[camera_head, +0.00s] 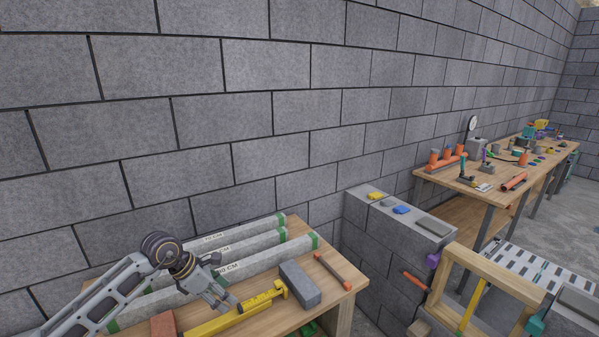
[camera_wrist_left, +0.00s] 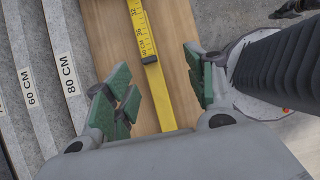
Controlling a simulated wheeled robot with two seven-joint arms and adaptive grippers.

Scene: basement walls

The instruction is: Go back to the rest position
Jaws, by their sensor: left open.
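My left gripper (camera_head: 224,299) reaches in from the left over the near wooden bench (camera_head: 330,284). In the left wrist view its green-padded fingers (camera_wrist_left: 160,95) are apart, with nothing held between them. A yellow tool with a printed scale (camera_wrist_left: 142,32) lies below and between the fingers. It also shows in the head view (camera_head: 256,303), just right of the fingertips. My right gripper does not show in the head view.
Long grey bars marked in CM (camera_head: 262,255) lie along the bench's wall side. A grey block (camera_head: 300,284) and an orange-brown rod (camera_head: 333,271) lie to the right. Beyond stand a block pier (camera_head: 385,240), a wooden frame (camera_head: 497,262) and a cluttered far bench (camera_head: 440,181).

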